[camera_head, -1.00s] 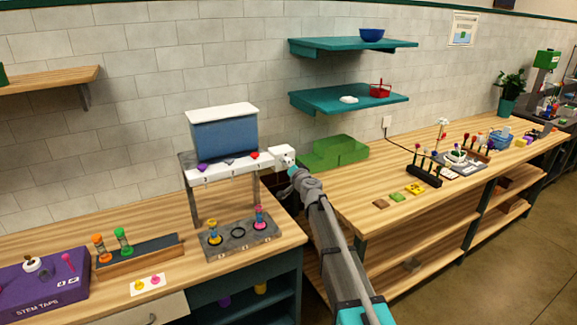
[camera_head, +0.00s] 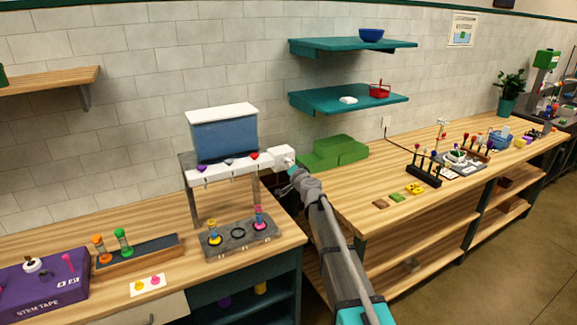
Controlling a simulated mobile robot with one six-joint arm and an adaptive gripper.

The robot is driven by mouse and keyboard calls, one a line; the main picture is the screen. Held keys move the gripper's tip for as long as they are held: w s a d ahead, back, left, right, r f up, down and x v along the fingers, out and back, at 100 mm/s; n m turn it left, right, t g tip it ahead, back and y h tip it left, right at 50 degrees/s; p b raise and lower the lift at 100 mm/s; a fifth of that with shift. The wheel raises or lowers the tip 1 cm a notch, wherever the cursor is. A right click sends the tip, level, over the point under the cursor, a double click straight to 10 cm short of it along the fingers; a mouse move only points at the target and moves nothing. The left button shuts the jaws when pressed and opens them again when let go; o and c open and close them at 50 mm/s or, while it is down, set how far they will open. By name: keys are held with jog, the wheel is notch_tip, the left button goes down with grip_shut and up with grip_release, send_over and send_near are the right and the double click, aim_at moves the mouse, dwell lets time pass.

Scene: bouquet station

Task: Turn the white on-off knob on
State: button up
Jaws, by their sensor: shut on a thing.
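A water dispenser (camera_head: 224,135) with a blue tank and white lid stands on a raised rack at the left bench. Purple, grey and red taps line its white front bar (camera_head: 225,171). A white block (camera_head: 281,154) sits at the bar's right end. My gripper (camera_head: 291,171) is at this block's right side, shut on the white knob there. The knob is mostly hidden by the fingers and is too small for its on or off position to be read.
A grey tray (camera_head: 238,238) with colored vials stands below the taps. A purple stem tape box (camera_head: 40,283) is at far left. A green stepped block (camera_head: 334,153) lies on the right bench (camera_head: 385,172), close behind my arm. Teal shelves (camera_head: 348,98) hang above.

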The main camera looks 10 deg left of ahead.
jog(key=m, duration=0.4)
jog(key=shift+g+p, duration=0.3)
jog(key=shift+p, duration=0.05)
jog(key=m, duration=0.3)
jog(key=shift+w+m, duration=0.1)
jog(key=shift+m, duration=0.3)
jog(key=m, duration=0.4)
jog(key=shift+g+y+p, duration=0.3)
jog(key=shift+g+p, duration=0.05)
jog(key=shift+g, duration=0.05)
jog(key=shift+d+m, duration=0.1)
jog(key=shift+m, duration=1.6)
jog(key=o, duration=1.1)
jog(key=shift+o, duration=0.2)
jog(key=shift+n, duration=0.4)
